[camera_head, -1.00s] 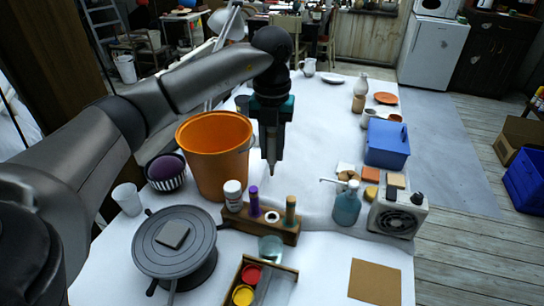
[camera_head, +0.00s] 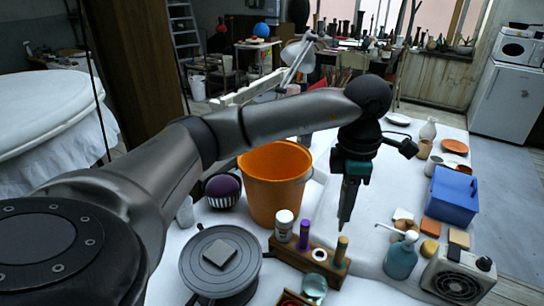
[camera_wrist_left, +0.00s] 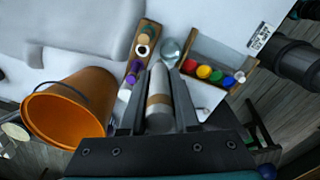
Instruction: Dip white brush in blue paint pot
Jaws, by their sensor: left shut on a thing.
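My left gripper (camera_head: 345,215) points down above the right end of the wooden brush rack (camera_head: 290,251). In the left wrist view its fingers (camera_wrist_left: 158,105) are shut on a pale, whitish-grey cylinder with a brown band, apparently the white brush (camera_wrist_left: 157,82). The brush's far end cannot be made out. The blue paint pot (camera_wrist_left: 228,82) sits in a wooden tray (camera_wrist_left: 205,47) in the left wrist view, in a row with yellow, red, green and white pots, ahead and right of the fingers. In the head view the bottom edge cuts off most of this tray. My right gripper is not in view.
The rack holds a purple handle (camera_head: 304,236) and a green-topped wooden one (camera_head: 341,250). A glass jar (camera_head: 314,287) stands beside it.

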